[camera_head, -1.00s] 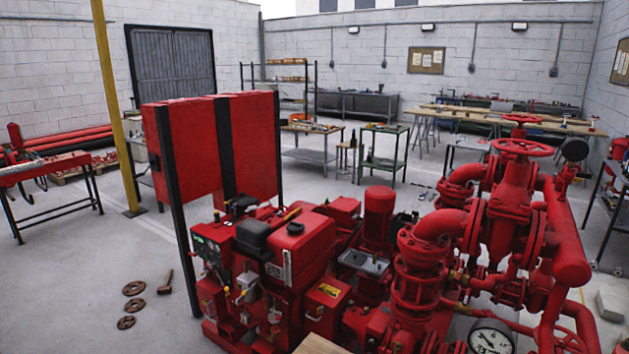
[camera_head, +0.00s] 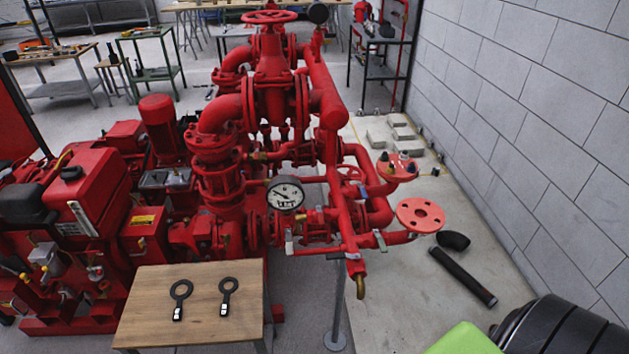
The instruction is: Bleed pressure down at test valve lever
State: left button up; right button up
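The red pump set (camera_head: 273,65) fills the middle of the head view, with a handwheel on top. A white round pressure gauge (camera_head: 285,195) faces me at its front. Small pale valve levers show on the low front pipes: one lever (camera_head: 289,245) below the gauge and another lever (camera_head: 380,240) farther right. A brass outlet (camera_head: 360,287) hangs down near the right one. I cannot tell which lever is the test valve lever, nor its exact position.
A small wooden table (camera_head: 195,330) stands front left with two black ring-ended tools (camera_head: 180,298) on it. A red flange (camera_head: 420,215) juts out at the right. A black pipe (camera_head: 463,277) and an elbow (camera_head: 453,240) lie on the floor. A block wall (camera_head: 560,130) bounds the right.

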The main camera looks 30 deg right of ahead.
aim_at(320, 214)
jog(key=z, duration=1.1)
